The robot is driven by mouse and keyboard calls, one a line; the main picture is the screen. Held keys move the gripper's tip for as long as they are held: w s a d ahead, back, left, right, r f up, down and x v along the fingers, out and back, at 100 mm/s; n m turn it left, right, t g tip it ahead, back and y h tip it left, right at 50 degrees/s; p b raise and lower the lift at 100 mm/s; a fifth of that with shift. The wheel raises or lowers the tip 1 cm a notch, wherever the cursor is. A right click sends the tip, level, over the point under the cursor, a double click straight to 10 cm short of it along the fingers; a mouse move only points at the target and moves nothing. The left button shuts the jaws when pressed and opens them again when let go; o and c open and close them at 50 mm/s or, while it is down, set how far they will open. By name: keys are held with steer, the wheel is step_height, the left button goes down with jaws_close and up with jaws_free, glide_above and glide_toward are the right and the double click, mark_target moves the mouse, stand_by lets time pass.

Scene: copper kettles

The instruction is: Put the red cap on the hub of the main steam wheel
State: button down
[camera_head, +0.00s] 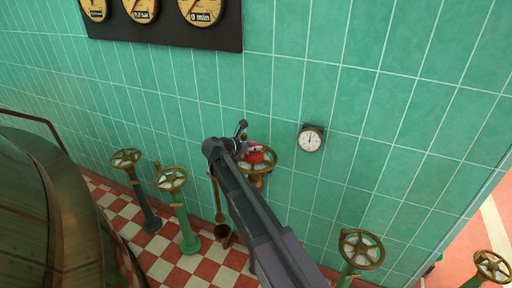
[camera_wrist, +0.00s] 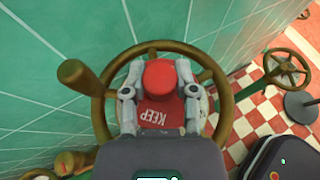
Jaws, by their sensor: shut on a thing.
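The red cap (camera_wrist: 160,110) has a round knob on top and the white word KEEP on its lower part. My gripper (camera_wrist: 160,92) is shut on it, one finger on each side. In the wrist view the cap is over the middle of a brass handwheel (camera_wrist: 102,115), which has a crank knob at upper left. The cap hides the hub, and I cannot tell whether it touches it. In the head view the red cap (camera_head: 257,154) shows at my gripper (camera_head: 246,152), by the brass wheel (camera_head: 272,170) near the tiled wall.
A small round dial (camera_head: 311,139) is on the wall right of the wheel. Other handwheels on posts stand at left (camera_head: 170,179), far left (camera_head: 125,158) and lower right (camera_head: 361,250). A large copper kettle (camera_head: 45,220) fills the left. A ladle (camera_head: 222,232) hangs near the wheel.

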steer(key=shift+f, duration=0.15)
steer(key=shift+c, duration=2)
jaws_free()
steer(key=shift+r, duration=0.25)
steer(key=p+v, duration=0.4)
steer(key=v, duration=0.8)
steer(key=shift+p, duration=0.35)
steer(key=shift+d, duration=0.1)
